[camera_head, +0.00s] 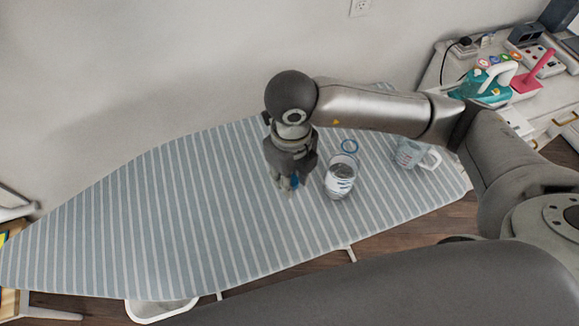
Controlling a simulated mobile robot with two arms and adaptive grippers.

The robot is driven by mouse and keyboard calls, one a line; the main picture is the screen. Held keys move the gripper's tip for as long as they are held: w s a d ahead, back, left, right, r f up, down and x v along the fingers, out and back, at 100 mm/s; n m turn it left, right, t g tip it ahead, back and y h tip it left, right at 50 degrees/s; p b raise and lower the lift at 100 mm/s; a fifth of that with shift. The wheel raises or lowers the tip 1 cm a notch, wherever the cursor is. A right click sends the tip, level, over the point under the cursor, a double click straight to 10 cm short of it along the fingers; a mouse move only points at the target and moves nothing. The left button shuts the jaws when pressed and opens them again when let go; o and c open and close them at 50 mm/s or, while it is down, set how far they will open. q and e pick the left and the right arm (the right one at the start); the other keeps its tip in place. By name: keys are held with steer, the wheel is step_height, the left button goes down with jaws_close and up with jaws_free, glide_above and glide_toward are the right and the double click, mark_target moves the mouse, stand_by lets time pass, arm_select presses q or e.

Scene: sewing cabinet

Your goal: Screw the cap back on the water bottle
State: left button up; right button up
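The water bottle (340,180) is clear and stands on the striped ironing board, right of the middle. My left gripper is not in view.
A clear mug (409,153) stands on the ironing board (150,215) right of the bottle. The board's left half is bare. A white cabinet at the right holds a teal iron (484,87) and a pink item (533,72). A wall (190,70) rises behind the board.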

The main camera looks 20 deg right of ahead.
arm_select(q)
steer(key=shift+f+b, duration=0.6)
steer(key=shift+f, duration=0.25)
arm_select(e)
steer(key=s, duration=0.1)
steer(key=s+a+r, duration=0.1)
steer(key=s, duration=0.1)
steer(key=s+r, duration=0.1)
steer(key=s, duration=0.1)
steer(key=shift+a+r, duration=0.2)
